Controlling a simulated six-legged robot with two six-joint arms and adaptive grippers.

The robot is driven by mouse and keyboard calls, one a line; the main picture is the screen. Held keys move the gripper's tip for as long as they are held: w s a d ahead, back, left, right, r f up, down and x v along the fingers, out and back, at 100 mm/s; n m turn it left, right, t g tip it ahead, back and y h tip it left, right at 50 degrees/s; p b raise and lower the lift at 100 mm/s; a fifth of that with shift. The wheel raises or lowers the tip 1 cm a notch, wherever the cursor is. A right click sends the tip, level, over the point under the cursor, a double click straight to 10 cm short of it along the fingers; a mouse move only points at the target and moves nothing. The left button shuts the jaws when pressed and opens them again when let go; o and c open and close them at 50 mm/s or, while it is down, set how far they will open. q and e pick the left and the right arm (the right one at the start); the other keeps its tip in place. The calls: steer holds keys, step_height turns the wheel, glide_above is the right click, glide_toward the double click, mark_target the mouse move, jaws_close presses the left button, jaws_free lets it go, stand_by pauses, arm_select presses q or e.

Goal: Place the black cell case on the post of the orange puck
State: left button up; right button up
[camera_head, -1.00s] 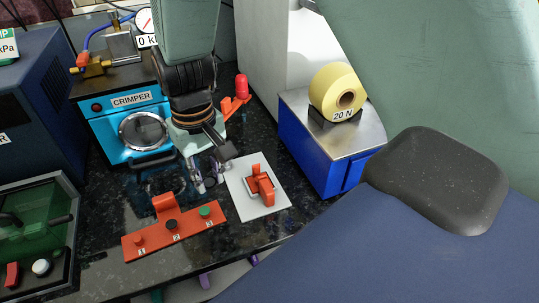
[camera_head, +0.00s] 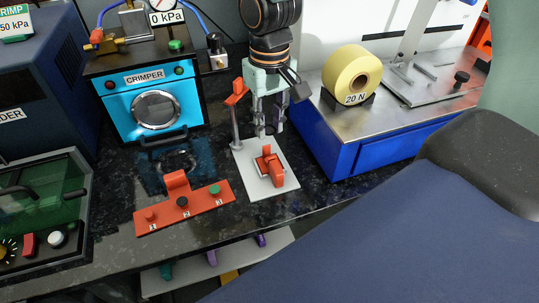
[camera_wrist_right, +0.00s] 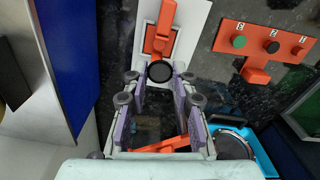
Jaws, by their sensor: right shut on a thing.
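My right gripper (camera_head: 268,130) hangs over the back part of a white plate (camera_head: 285,183). Its fingers are shut on a dark round disc, taken as the black cell case (camera_wrist_right: 160,71), which shows between the fingertips in the right wrist view. The disc is too small to make out in the head view. An orange fixture (camera_head: 268,160) with an upright part sits on the white plate, just in front of the fingers. It also shows just beyond the disc in the wrist view (camera_wrist_right: 161,30). I cannot make out a separate puck or its post. My left gripper is out of view.
An orange block (camera_head: 158,222) with numbered orange, black and green knobs lies front left of the plate. A thin stand with an orange top (camera_head: 237,99) rises close left of the gripper. The blue crimper (camera_head: 152,105) is left; a blue bench unit (camera_head: 345,160) is right.

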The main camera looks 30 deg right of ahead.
steer(key=b, duration=0.1)
glide_above(269, 152)
steer(key=s, duration=0.2)
steer(key=f, duration=0.4)
steer(key=shift+w+a+f, duration=0.2)
steer(key=shift+a+f, duration=0.05)
steer(key=shift+a, duration=0.15)
step_height(269, 152, down, 3)
steer(key=shift+s+f+b, duration=0.1)
steer(key=shift+f+b, duration=0.05)
steer(key=shift+b, duration=0.45)
steer(key=shift+f, duration=0.35)
steer(key=shift+a+f, duration=0.1)
steer(key=o, duration=0.7)
